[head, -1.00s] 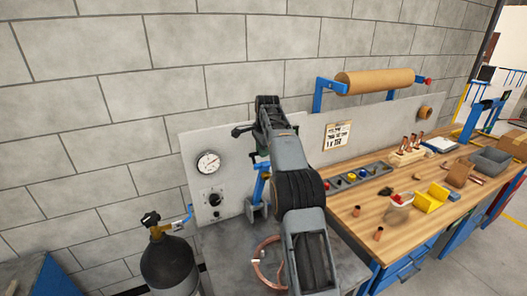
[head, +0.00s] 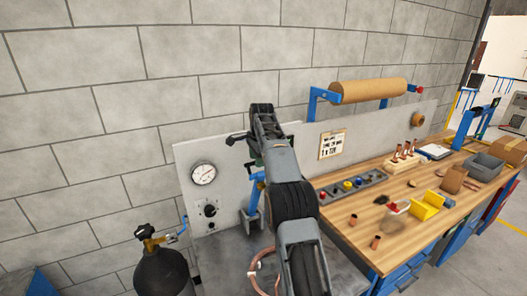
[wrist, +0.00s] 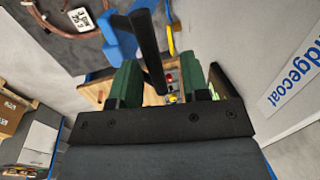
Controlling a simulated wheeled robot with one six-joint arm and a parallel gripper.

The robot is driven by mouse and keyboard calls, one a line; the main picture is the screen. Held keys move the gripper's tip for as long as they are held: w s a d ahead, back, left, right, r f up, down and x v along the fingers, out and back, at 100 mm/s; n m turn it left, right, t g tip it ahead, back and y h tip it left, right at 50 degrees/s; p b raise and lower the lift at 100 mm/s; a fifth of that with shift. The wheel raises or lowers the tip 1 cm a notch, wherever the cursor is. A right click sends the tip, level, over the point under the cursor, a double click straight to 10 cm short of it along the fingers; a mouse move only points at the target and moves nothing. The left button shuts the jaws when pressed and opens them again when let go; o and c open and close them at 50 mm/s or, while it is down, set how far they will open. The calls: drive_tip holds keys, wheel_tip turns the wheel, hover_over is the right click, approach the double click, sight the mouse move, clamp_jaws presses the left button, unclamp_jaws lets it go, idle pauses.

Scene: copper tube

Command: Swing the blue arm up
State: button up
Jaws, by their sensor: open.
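The blue arm (head: 256,193) stands steeply by the grey panel in the head view, partly behind my arm. In the wrist view, the blue arm (wrist: 120,38) shows at the top with a black bar-like handle (wrist: 151,50) beside it. My gripper (wrist: 158,80) has two green fingers, spread apart. The black bar runs down the picture into the gap between them, with space visible on both sides. I cannot tell its depth relative to the fingertips. In the head view my arm hides most of the gripper.
A copper tube coil (head: 265,271) lies on the grey bench below. A pressure gauge (head: 203,173) is on the panel, and a gas cylinder (head: 161,271) stands at left. The wooden bench (head: 340,226) at right holds a button strip (head: 347,188), yellow block and copper pieces.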

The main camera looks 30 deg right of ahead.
drive_tip(key=s+a+r+b, duration=0.3)
drive_tip(key=s+r+b, duration=0.2)
drive_tip(key=s+r, duration=0.6)
drive_tip(key=shift+s+r+b, duration=0.35)
drive_tip(key=shift+s, duration=1.05)
drive_tip(key=shift+a, duration=0.1)
